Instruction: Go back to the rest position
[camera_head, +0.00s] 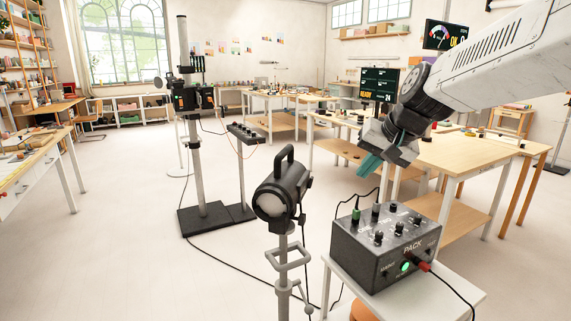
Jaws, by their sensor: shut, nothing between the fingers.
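My gripper (371,166) has teal fingers and hangs from my white and black arm, which comes in from the upper right. It is shut and empty, in the air above and behind the black power pack (386,250). The pack has knobs on top, a lit green button and a red plug with a black cable on its front. It stands on a small white table (455,292). The fingers appear apart from the pack. A black lamp head (279,195) with a handle sits on a grey stand to the left of the pack.
Wooden workbenches (470,155) stand behind my gripper. Cables lie on the floor. The pale floor (110,240) at left is clear.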

